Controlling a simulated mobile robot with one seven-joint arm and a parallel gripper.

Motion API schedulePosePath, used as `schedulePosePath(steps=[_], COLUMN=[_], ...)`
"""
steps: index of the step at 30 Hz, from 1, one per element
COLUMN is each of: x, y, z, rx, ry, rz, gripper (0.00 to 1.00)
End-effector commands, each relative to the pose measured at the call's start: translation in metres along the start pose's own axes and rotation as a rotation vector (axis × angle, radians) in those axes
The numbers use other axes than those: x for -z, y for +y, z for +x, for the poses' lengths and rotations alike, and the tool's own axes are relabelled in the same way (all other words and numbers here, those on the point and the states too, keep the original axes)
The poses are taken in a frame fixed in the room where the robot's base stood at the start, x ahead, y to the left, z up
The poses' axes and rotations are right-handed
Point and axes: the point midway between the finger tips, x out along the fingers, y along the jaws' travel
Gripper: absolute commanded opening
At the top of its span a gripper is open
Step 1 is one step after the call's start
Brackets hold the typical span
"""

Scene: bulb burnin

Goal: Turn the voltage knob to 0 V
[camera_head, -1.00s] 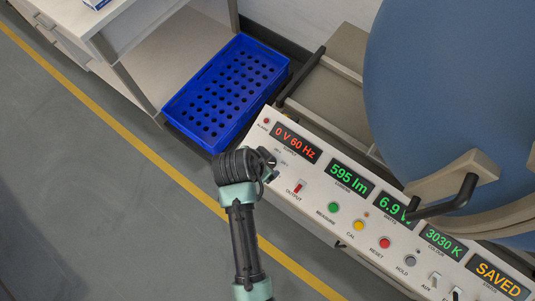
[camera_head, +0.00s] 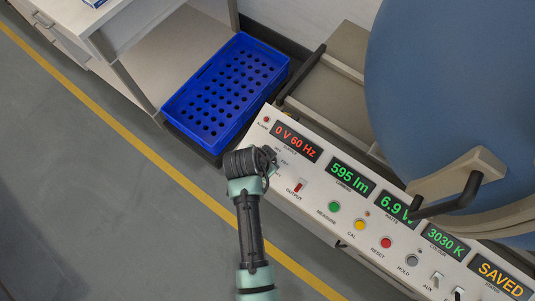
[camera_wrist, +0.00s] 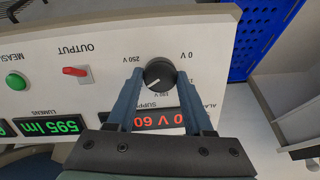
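The voltage knob (camera_wrist: 160,74) is a round black dial on the white panel (camera_wrist: 75,50). In the wrist view its white mark points to the lower left. A 0 V label is at its upper right, a 250 V label at its upper left and another label below. My gripper (camera_wrist: 160,76) is open, with one blue finger on each side of the knob. I cannot tell whether the fingers touch it. In the head view my gripper (camera_head: 268,162) covers the knob. The red supply display (camera_head: 296,141) reads 0 V 60 Hz.
The red output switch (camera_head: 299,186) and the green measure button (camera_head: 334,206) are along the panel to the right. A blue perforated crate (camera_head: 222,95) lies behind my gripper. A large blue sphere (camera_head: 450,90) with a black handle fills the right. Open floor lies left.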

Motion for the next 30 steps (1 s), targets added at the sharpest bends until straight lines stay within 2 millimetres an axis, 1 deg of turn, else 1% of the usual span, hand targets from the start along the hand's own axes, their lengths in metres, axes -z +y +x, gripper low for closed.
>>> schedulePosePath(steps=[1, 3, 6, 11, 17, 23, 30], x=[0.0000, 0.0000, 0.0000, 0.0000, 0.0006, 0.0015, 0.0014], y=[0.0001, 0.0001, 0.0001, 0.0001, -0.0003, -0.0012, -0.0018], z=[-0.0001, -0.0001, -0.0002, -0.0004, -0.0016, -0.0029, -0.0031], rx=[0.000, 0.000, 0.000, -0.001, -0.006, -0.015, -0.032], ry=[0.000, 0.000, 0.000, -0.001, -0.003, -0.008, -0.017], rz=[0.000, 0.000, 0.000, -0.006, -0.059, -0.184, -0.403], gripper=[0.28, 0.15, 0.00, 0.00, 0.00, 0.00, 0.00])
